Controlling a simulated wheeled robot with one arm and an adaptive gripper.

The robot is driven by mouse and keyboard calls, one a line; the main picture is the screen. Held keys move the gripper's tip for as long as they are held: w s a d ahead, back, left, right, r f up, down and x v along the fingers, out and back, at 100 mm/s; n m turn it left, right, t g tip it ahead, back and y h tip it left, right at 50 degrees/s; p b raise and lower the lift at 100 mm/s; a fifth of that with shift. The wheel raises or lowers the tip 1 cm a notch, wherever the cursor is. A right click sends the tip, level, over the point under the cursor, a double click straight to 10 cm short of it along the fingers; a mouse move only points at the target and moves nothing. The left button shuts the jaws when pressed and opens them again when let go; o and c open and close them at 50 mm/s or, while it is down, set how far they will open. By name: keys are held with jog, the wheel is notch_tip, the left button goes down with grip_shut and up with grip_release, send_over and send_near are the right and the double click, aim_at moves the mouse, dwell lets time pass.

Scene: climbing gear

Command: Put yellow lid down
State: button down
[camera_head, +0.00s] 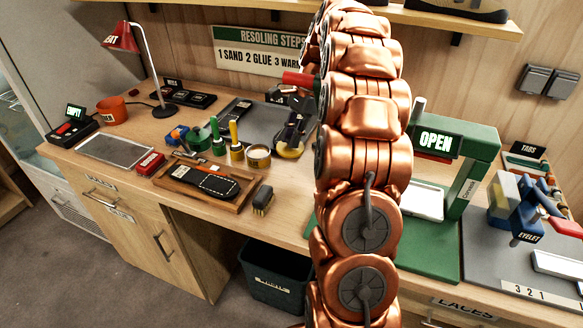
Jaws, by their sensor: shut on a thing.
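My gripper (292,141) is small and dark in the view, just left of my copper-coloured arm. It points down over the right end of the grey tray area on the bench. It is shut on the yellow lid (290,152), a round yellow piece at its fingertips. I cannot tell whether the lid touches the surface below. A yellow-handled brush in a yellow-based pot (237,150) stands to the left. Green-handled pots (218,146) stand beside it. My arm hides part of the bench behind it.
A tape roll (258,157) lies left of my gripper. A wooden tray (180,183) with a shoe sole and a brush (263,200) lie in front. A red lamp (122,38) stands at back left. The green press (460,150) marked OPEN is right of my arm.

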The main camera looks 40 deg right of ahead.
jog(key=shift+f+p, duration=0.9)
jog(key=shift+f, duration=3.45)
jog(key=shift+f, duration=0.15)
jog(key=c, duration=1)
grip_release()
jog(key=shift+b+v, duration=0.9)
jog(key=shift+v, duration=2.95)
jog(key=shift+a, duration=0.1)
